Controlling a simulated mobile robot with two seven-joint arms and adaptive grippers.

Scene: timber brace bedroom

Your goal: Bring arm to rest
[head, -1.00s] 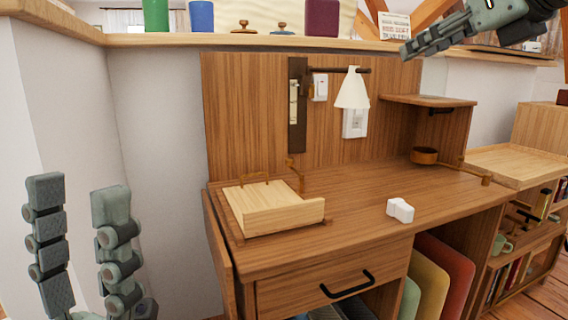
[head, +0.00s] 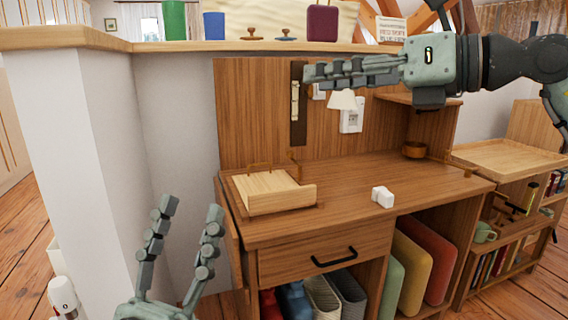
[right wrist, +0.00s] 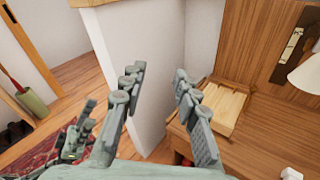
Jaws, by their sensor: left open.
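My left gripper (head: 190,203) is at the lower left of the head view, with its two grey-green fingers pointing up and spread apart. Nothing is between them. My right gripper (head: 308,78) comes in from the right, level above the desk, and hides part of the back panel. Its fingers overlap in the head view. In the right wrist view my right gripper (right wrist: 160,73) has its fingers well apart and empty, in front of the white wall corner.
The wooden desk (head: 350,175) holds a light wood tray (head: 270,193) and a white block (head: 383,196). A white lamp shade (head: 342,100) hangs under my right gripper. A ledge (head: 230,45) with several containers runs behind. A white wall post (head: 80,150) stands at left.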

